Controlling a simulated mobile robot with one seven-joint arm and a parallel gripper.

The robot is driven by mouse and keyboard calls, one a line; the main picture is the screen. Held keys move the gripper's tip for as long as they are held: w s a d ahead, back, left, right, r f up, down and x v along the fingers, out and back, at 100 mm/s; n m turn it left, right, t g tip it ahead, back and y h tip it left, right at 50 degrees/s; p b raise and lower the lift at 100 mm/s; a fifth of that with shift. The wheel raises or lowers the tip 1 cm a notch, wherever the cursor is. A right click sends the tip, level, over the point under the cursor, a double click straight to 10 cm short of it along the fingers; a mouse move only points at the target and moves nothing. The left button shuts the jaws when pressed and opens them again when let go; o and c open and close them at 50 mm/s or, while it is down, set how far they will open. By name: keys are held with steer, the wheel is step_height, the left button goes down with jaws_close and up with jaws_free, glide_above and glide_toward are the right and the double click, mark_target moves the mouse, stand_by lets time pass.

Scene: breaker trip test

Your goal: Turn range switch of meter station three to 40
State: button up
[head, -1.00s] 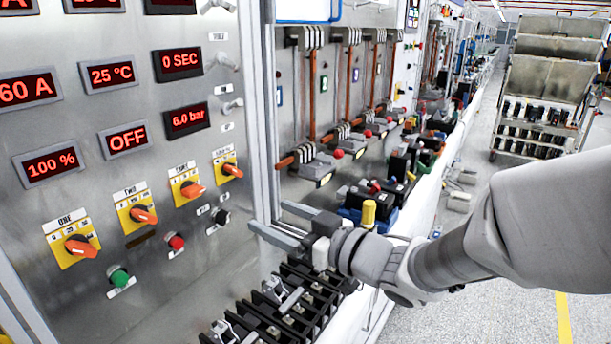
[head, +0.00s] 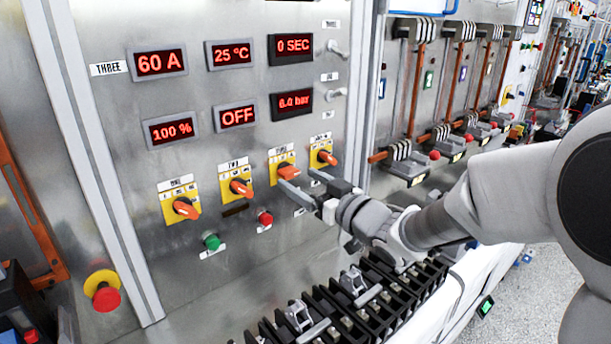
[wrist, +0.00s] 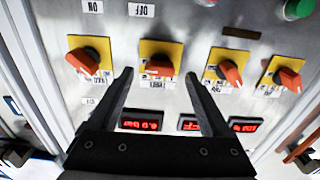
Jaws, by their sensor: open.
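Meter station panel three (head: 190,265) carries a "THREE" label and a row of orange rotary switches on yellow plates: first (head: 184,208), second (head: 240,187), third (head: 286,170) and fourth (head: 325,157). I cannot read which label says range, nor the scale marks. My gripper (head: 298,179) is open and empty in front of the third and fourth switches. In the wrist view, upside down, the open fingers (wrist: 157,74) point at the panel on either side of the third switch (wrist: 159,65). I cannot tell the remaining gap; no knob is gripped.
Red displays read 60 A (head: 161,63), 100 % (head: 171,130) and OFF (head: 237,117). Green (head: 211,241) and red (head: 265,217) buttons sit under the switches. A row of black breaker blocks (head: 360,305) lies below my arm. A red emergency button (head: 105,297) is at left.

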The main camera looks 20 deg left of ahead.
mark_target(289, 172)
steer(key=shift+x, duration=1.15)
jaws_close()
